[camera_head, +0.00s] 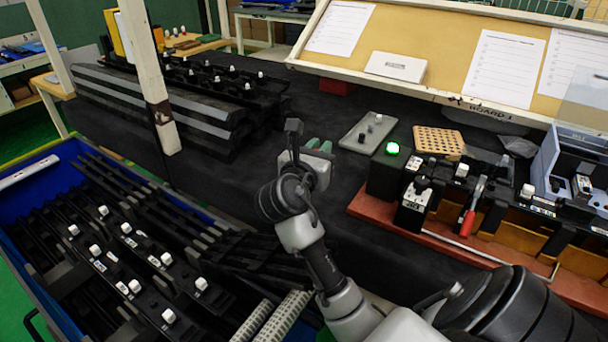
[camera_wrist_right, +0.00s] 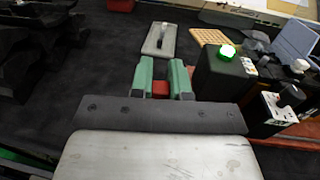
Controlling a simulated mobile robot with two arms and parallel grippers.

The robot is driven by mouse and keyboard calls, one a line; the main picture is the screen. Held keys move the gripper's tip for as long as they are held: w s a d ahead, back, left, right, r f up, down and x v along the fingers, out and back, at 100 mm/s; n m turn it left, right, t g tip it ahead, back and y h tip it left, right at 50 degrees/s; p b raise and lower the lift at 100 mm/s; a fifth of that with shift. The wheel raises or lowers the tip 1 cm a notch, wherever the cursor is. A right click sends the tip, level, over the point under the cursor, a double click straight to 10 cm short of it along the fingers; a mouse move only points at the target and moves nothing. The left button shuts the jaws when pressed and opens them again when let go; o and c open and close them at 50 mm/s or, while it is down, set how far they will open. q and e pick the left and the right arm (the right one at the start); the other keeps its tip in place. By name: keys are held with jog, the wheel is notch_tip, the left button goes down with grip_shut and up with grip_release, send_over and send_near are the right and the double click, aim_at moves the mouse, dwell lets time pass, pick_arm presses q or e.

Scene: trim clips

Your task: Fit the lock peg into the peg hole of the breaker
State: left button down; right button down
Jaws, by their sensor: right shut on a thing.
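My right gripper (camera_head: 318,147) is over the dark bench in the middle of the head view. Its two green fingers (camera_wrist_right: 163,82) stand a little apart in the right wrist view, with a small red piece (camera_wrist_right: 160,89) between them, which I take to be the lock peg. Its far end is hidden. A black unit with a white label and a dark knob, apparently the breaker (camera_head: 414,205), stands right of the gripper on a red base; it also shows in the right wrist view (camera_wrist_right: 278,113). I cannot make out its peg hole. My left gripper is not in view.
A black box with a lit green button (camera_head: 392,149) stands beside the breaker. A red-handled lever (camera_head: 469,218) is farther right. A blue crate (camera_head: 60,165) of black trim is at left.

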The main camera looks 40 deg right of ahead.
jog(key=w+d+f, duration=0.2)
jog(key=d+f, duration=0.1)
jog(key=w+d+f+m+g+b, duration=0.1)
jog(key=w+d+f, duration=0.2)
jog(key=d+f, duration=0.1)
jog(key=w+d+f+g+h, duration=0.1)
jog(key=w+d+f, duration=0.1)
jog(key=d+f, duration=0.1)
jog(key=shift+w+d+f+m+b, duration=0.2)
jog(key=shift+w+d+m+b, duration=0.1)
jog(key=shift+d, duration=0.25)
jog(key=shift+f, duration=0.1)
jog(key=c, duration=1.1)
grip_release()
